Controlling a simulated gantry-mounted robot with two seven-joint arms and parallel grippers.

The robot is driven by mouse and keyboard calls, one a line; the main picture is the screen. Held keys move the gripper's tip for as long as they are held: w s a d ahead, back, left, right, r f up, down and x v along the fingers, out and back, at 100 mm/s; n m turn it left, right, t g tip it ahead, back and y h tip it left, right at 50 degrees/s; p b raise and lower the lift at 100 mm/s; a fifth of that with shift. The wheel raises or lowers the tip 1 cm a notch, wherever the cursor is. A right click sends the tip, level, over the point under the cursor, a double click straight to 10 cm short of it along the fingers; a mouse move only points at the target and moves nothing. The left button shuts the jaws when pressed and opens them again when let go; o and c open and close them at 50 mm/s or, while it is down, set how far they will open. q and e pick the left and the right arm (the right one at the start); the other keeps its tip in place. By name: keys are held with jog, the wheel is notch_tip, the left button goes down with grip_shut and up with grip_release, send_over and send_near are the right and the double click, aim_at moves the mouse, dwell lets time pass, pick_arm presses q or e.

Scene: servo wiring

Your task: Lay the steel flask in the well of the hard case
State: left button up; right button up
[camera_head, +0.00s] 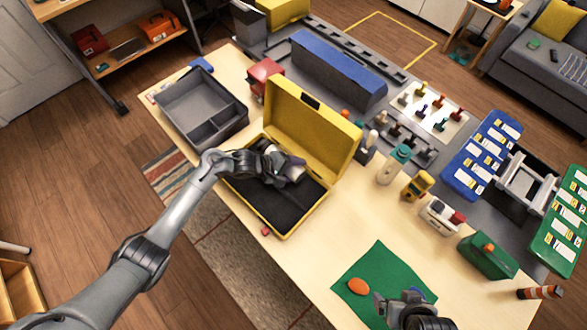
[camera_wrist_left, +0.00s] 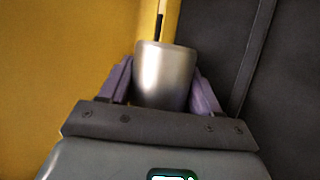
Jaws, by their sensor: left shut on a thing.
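The yellow hard case (camera_head: 315,124) stands open on the table, its lid raised at the back. Its dark well (camera_head: 266,203) faces up and looks empty apart from my arm over it. My left gripper (camera_head: 290,174) is at the case, over the well near the lid side. In the left wrist view the steel flask (camera_wrist_left: 165,76) is a smooth silver cylinder between the purple fingers of my left gripper (camera_wrist_left: 165,88), which is shut on it. Yellow case wall and dark lining show around it. I cannot tell whether the flask touches the lining. My right gripper (camera_head: 391,306) is at the bottom edge, its fingers unclear.
A grey divided tray (camera_head: 204,112) stands left of the case. A blue box (camera_head: 338,68) is behind it. Bottles, including a teal-capped one (camera_head: 393,165), stand to the right. A green mat (camera_head: 378,275) with an orange object (camera_head: 358,286) lies in front.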

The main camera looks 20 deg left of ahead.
pick_arm(q)
jog(key=shift+f+b, duration=0.3)
jog(key=shift+f, duration=0.55)
